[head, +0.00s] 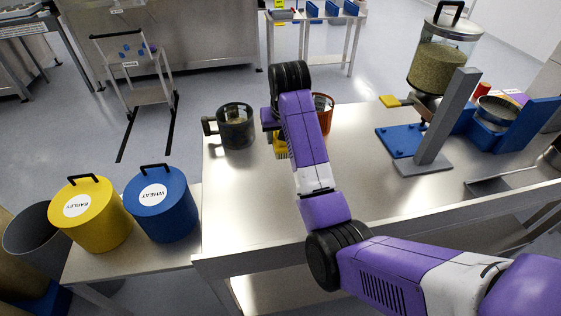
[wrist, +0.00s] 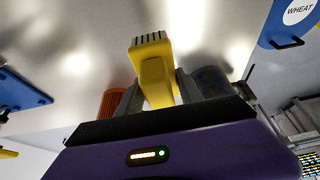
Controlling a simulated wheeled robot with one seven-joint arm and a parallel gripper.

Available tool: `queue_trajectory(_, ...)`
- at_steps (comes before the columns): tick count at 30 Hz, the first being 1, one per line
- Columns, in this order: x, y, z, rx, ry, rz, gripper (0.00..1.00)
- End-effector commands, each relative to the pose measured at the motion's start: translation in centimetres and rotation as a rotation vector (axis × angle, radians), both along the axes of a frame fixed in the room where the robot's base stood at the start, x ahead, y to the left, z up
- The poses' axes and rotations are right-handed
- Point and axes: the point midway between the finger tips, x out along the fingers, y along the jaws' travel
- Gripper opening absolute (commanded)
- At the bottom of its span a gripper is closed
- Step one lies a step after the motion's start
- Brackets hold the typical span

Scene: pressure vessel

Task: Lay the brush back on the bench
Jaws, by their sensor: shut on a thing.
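The yellow brush (wrist: 154,72) is between the two grey fingers of my gripper (wrist: 160,88) in the wrist view. In the head view, part of the yellow brush (head: 281,146) shows beside my wrist, over the bench (head: 375,205). My arm hides most of the gripper there. I cannot tell whether the brush touches the bench top.
A dark mug (head: 237,128) stands left of my gripper and an orange container (head: 324,112) right of it. Yellow (head: 92,222) and blue (head: 165,212) bins stand left. The bench's front middle is clear.

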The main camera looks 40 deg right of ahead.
Motion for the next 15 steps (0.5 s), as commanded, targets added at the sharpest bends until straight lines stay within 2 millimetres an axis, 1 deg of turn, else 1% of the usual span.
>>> queue_trajectory(1,-0.1,0.1,-1.3,0.002,0.006,0.001,0.11)
queue_trajectory(3,-0.1,0.1,-2.8,0.002,0.004,0.001,0.11)
queue_trajectory(6,-0.1,0.0,-4.7,0.001,0.003,0.001,0.11)
queue_trajectory(15,-0.1,0.0,-7.5,0.002,0.002,-0.001,0.11)
